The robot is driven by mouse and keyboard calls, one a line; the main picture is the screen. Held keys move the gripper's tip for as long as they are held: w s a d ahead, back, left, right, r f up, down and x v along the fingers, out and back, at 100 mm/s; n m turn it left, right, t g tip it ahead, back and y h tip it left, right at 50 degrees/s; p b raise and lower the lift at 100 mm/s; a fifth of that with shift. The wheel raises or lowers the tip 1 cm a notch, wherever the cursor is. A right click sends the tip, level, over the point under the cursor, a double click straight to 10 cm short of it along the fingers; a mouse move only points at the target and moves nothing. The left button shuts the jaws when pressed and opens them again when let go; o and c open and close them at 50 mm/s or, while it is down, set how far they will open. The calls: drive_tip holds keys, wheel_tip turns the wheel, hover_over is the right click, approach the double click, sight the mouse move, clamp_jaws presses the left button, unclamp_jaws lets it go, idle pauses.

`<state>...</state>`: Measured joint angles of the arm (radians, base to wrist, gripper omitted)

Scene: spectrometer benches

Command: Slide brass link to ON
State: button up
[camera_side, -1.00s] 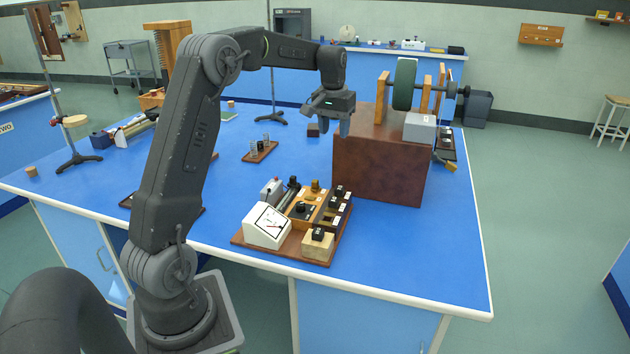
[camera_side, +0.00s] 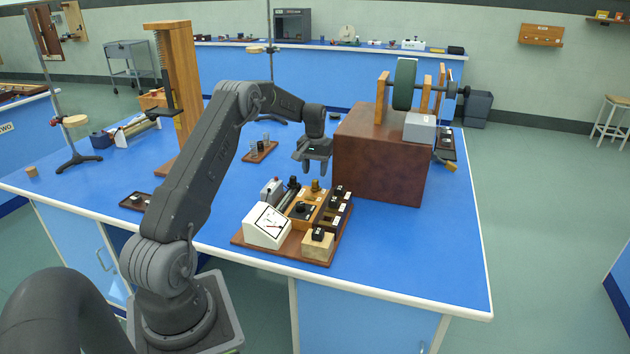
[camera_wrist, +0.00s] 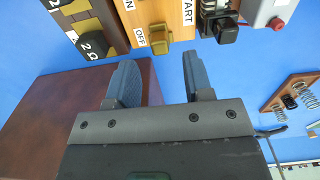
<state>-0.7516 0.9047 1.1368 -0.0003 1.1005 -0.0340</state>
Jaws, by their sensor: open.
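The brass link (camera_wrist: 157,37) is a small gold piece at the edge of a wooden block in the wrist view, beside the OFF label (camera_wrist: 139,37). The partly cut-off ON label (camera_wrist: 128,5) lies further up. In the side view the brass link (camera_side: 316,185) shows as a small gold knob at the back of the instrument board (camera_side: 282,256). My gripper (camera_side: 314,169) is open and empty above the back of that board. In the wrist view the open fingers (camera_wrist: 158,66) point toward the brass link, with a visible gap before it.
A large brown box (camera_side: 375,165) stands close to the right of my gripper. A meter (camera_side: 267,226) and black-knobbed blocks share the board. A spring board (camera_side: 260,151) lies behind to the left. Blue table is clear in front and right of the board.

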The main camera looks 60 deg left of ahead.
sight(315, 181)
drive_tip(key=shift+f, duration=2.15)
clamp_jaws()
